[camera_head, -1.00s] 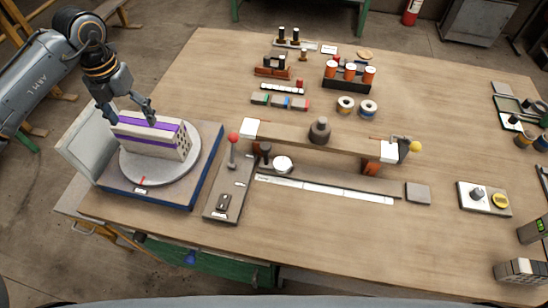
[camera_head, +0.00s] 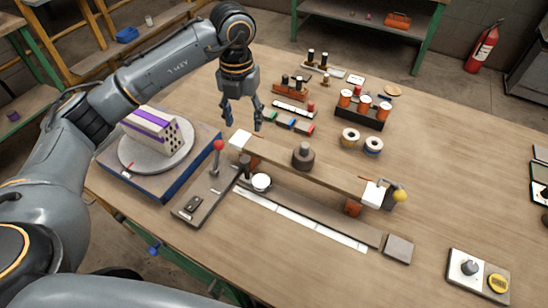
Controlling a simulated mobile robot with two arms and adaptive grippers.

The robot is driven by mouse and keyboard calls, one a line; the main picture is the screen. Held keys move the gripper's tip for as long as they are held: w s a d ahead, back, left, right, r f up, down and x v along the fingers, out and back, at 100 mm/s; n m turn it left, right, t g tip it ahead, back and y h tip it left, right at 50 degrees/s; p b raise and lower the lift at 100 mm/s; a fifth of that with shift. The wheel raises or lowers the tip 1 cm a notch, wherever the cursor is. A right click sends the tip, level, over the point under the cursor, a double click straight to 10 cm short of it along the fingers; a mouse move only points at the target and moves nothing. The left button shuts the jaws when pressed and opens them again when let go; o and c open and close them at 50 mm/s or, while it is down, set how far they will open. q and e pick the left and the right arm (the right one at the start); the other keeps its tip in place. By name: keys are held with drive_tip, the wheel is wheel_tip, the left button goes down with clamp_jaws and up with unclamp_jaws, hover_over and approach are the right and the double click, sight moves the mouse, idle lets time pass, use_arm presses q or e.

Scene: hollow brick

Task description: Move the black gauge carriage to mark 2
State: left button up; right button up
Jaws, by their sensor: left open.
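The black gauge carriage (camera_head: 246,168), with a round white dial (camera_head: 261,182) beside its post, stands at the left end of a long dark rail (camera_head: 320,211). A white scale strip (camera_head: 305,220) runs along the rail's near side; its marks are too small to read. My left gripper (camera_head: 243,124) is open and empty, pointing down behind and above the carriage, near the left end of a raised plank. It is apart from the carriage. My right gripper is not in view.
The wooden plank (camera_head: 335,173) bears a dark weight (camera_head: 303,157) and stands just behind the rail. A red-knobbed lever (camera_head: 218,146) rises left of the carriage. The hollow brick (camera_head: 152,129) sits on a turntable at left.

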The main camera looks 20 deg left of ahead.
use_arm(q)
drive_tip(key=p, duration=0.2)
approach(244, 159)
drive_tip(key=shift+s+a, duration=0.1)
drive_tip(key=shift+a, duration=0.1)
drive_tip(key=f, duration=0.5)
drive_tip(key=f+p, duration=0.1)
drive_tip(key=f, duration=0.1)
drive_tip(key=shift+d+f, duration=0.2)
drive_tip(key=shift+d, duration=0.1)
drive_tip(key=shift+f, duration=0.6)
drive_tip(key=shift+c, duration=1.4)
drive_tip(key=c, duration=0.7)
clamp_jaws()
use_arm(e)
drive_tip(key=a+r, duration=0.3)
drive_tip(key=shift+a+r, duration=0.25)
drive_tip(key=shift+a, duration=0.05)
